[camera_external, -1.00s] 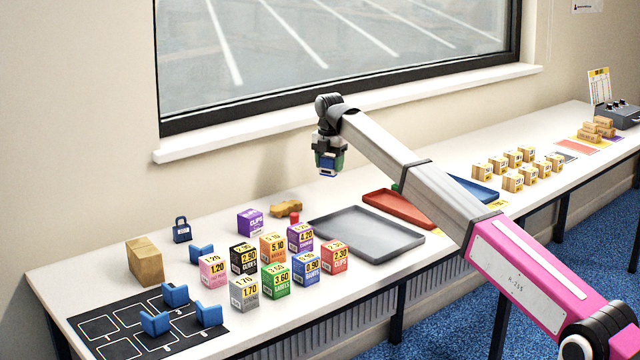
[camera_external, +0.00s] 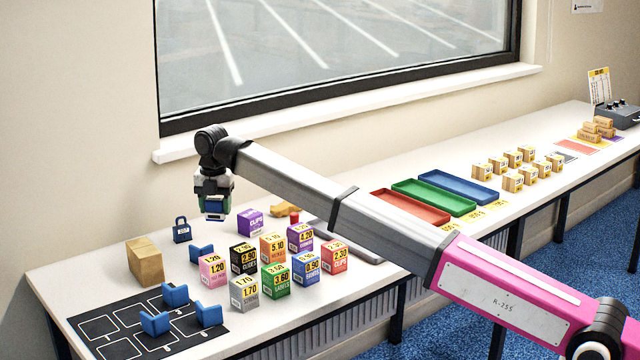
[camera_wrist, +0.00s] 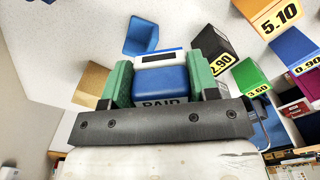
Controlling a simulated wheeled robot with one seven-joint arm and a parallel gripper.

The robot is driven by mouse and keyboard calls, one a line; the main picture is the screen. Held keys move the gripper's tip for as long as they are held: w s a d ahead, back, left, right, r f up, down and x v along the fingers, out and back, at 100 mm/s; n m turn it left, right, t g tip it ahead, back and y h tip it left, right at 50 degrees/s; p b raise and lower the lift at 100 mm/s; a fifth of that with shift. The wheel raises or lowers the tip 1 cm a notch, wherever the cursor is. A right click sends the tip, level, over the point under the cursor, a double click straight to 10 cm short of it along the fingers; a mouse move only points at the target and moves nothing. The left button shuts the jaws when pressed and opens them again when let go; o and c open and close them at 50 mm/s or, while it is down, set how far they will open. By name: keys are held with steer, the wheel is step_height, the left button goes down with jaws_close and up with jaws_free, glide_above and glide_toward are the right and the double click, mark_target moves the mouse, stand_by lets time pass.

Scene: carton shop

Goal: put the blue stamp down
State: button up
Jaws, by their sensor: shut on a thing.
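The blue stamp (camera_wrist: 160,83), with a white band and the dark word PAID, sits between the green fingers of my gripper (camera_wrist: 160,70) in the wrist view. My gripper is shut on it. In the external view my gripper (camera_external: 214,196) holds the stamp (camera_external: 214,216) in the air above the table (camera_external: 60,275), behind the priced boxes. The stamp's underside is hidden.
Several priced boxes (camera_external: 244,258) stand close together in front. A blue padlock-shaped object (camera_external: 182,230), a cardboard block (camera_external: 145,261) and blue angled blocks (camera_external: 200,253) are to the left. Red (camera_external: 410,207), green (camera_external: 433,197) and blue (camera_external: 456,187) trays lie to the right.

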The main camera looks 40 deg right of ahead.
steer(key=shift+s+a, duration=0.25)
steer(key=shift+a, duration=0.4)
steer(key=shift+s+a, duration=0.2)
steer(key=shift+a, duration=0.4)
steer(key=shift+w+f, duration=0.1)
glide_above(222, 242)
step_height(222, 242, down, 7)
steer(key=shift+w+r, duration=0.1)
steer(key=shift+w, duration=0.05)
steer(key=shift+f, duration=2)
steer(key=o, duration=0.6)
steer(key=shift+f, duration=0.15)
steer(key=o, duration=0.4)
